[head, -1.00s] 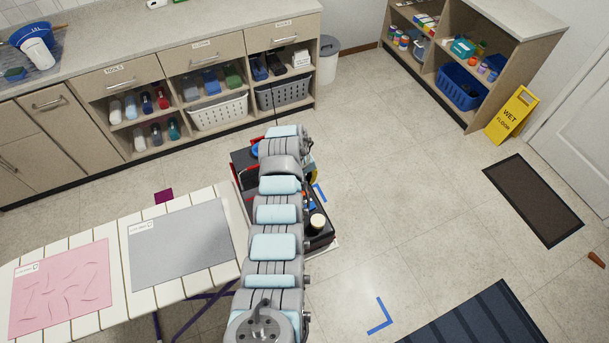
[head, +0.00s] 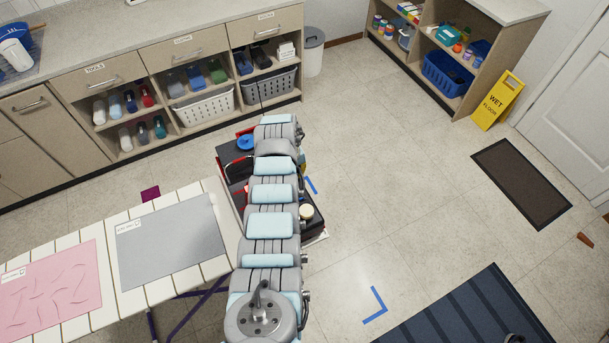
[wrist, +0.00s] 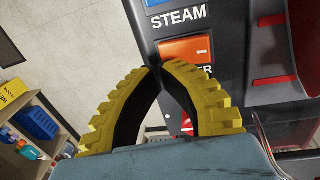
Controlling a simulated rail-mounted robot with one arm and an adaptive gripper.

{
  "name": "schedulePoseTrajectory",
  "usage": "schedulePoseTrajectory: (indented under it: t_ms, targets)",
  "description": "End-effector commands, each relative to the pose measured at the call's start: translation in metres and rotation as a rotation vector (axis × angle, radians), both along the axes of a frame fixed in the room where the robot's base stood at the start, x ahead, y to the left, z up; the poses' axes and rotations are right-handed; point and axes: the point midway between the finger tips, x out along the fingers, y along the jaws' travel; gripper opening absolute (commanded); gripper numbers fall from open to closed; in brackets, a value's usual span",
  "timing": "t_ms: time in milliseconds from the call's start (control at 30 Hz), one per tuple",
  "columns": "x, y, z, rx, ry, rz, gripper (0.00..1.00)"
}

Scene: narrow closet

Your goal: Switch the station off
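The station (head: 229,160) is a dark unit with red parts, standing beyond the ironing board and partly hidden behind my arm in the head view. In the wrist view its dark panel (wrist: 232,50) carries the word STEAM, a blue control (wrist: 158,3) above it and an orange rocker switch (wrist: 185,50) below it. A label ending in "ER" shows under the switch, its start hidden by a finger. My gripper (wrist: 160,67) has yellow ribbed fingers with tips together, holding nothing visible. The tips appear just below the orange switch; I cannot tell whether they touch the panel.
The ironing board (head: 218,262) with a grey cloth (head: 170,241) and a pink cloth (head: 50,285) lies left of my arm. Cabinets line the back wall. A yellow wet-floor sign (head: 498,100) stands by the right shelf. The floor right of my arm is mostly open.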

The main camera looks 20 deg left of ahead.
Motion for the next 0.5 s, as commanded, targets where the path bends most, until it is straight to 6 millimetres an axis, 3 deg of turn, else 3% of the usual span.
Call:
schedulePoseTrajectory:
  t_ms: [500]
  targets:
    - [0.0009,-0.0001,0.0095,0.0,-0.004,-0.001,0.0]
